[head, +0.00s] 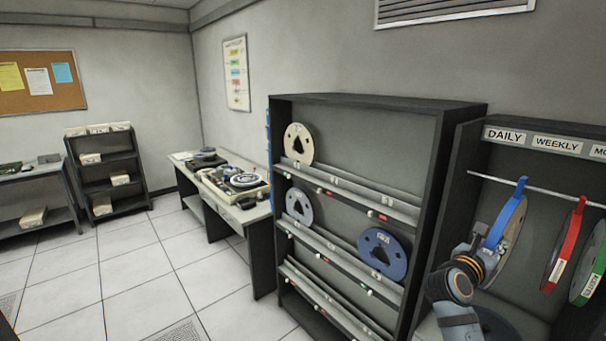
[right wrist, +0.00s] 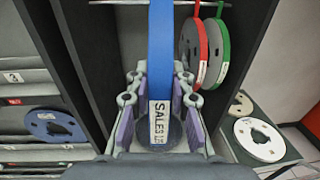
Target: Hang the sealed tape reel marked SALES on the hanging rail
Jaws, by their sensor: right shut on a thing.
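A blue-sealed tape reel (head: 508,222) is upright in my right gripper (head: 484,243), at the right of the head view. In the right wrist view the jaws (right wrist: 160,108) close on both sides of its blue band (right wrist: 160,50), whose white label (right wrist: 159,123) reads SALES. The reel's blue hook (head: 521,182) overlaps the hanging rail (head: 485,176) in the head view; I cannot tell whether it rests on it. The band's top is cut off in the wrist view. My left gripper is not in view.
A dark rack (head: 365,101) with several loose reels stands left. The rail is clear left of the blue reel.

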